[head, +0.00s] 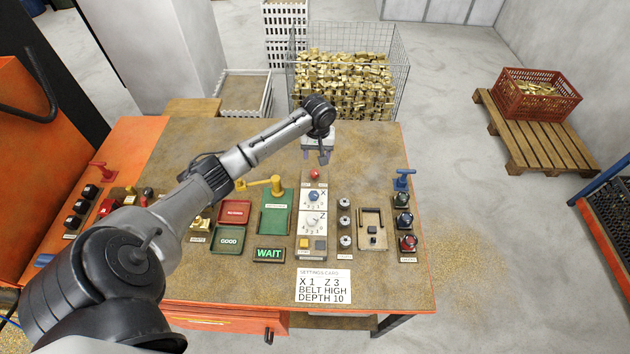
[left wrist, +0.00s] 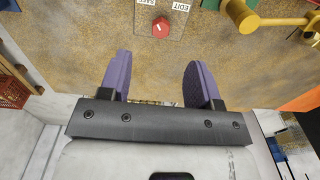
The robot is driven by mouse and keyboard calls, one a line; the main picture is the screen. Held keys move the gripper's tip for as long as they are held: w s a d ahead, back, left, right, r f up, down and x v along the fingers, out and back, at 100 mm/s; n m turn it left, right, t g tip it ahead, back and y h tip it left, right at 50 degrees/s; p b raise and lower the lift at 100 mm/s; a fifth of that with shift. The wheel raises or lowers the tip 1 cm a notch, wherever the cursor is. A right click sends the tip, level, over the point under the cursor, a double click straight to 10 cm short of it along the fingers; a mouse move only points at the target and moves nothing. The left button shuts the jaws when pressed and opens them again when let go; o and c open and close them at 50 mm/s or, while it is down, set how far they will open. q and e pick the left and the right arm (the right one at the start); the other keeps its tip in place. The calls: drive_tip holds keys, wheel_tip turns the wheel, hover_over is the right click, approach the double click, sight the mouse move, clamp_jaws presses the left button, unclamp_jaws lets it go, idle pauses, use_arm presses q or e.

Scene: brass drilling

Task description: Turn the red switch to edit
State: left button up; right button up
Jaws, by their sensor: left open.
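The red switch (head: 314,174) is a small round knob at the top of the pale panel column in the middle of the bench. In the left wrist view the red switch (left wrist: 160,27) sits on a grey plate with two upside-down labels, EDIT (left wrist: 181,6) on the right and another, hard to read, on the left. Which label the knob points to is not clear. My left gripper (head: 317,156) is above the bench just behind the switch. Its two purple fingers (left wrist: 157,82) are apart with nothing between them, and they do not touch the knob. My right gripper is not in view.
Below the switch are the X dial (head: 314,196) and the Z dial (head: 313,222). A wire basket of brass parts (head: 345,85) stands behind the bench.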

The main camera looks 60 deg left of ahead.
sight(315, 174)
use_arm(q)
drive_tip(key=shift+n, duration=0.6)
drive_tip(key=f, duration=0.4)
drive_tip(key=a+f+b, duration=0.1)
drive_tip(key=f, duration=0.3)
drive_tip(key=a+f, duration=0.1)
drive_tip(key=f, duration=0.3)
drive_tip(key=shift+w+a+f+b, duration=0.1)
drive_tip(key=shift+w+f+b, duration=0.2)
drive_tip(key=shift+f, duration=0.1)
drive_tip(key=c, duration=0.9)
